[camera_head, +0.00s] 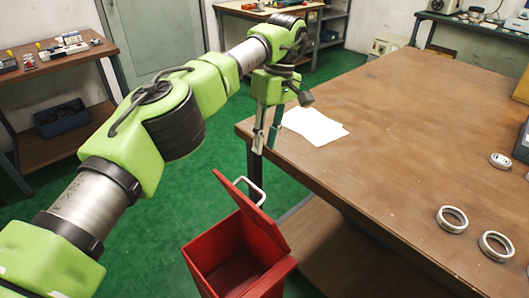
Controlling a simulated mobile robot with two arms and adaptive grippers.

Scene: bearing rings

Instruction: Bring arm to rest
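My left arm reaches in from the lower left, up and across to the table's near-left corner. My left gripper (266,140) hangs downward just off the table's left edge, above and behind the red bin. Its two fingers are apart with a gap between them, and I see nothing held. My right arm and gripper are not in view. Two bearing rings (452,219) (496,246) lie flat on the wooden table (385,130) at the right. A smaller ring (500,160) lies farther back near the right edge.
An open red bin (240,250) with a raised lid stands on the green floor beside the table. White paper (315,126) lies on the table's left corner. A side bench (60,65) with tools stands at the left. The table's middle is clear.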

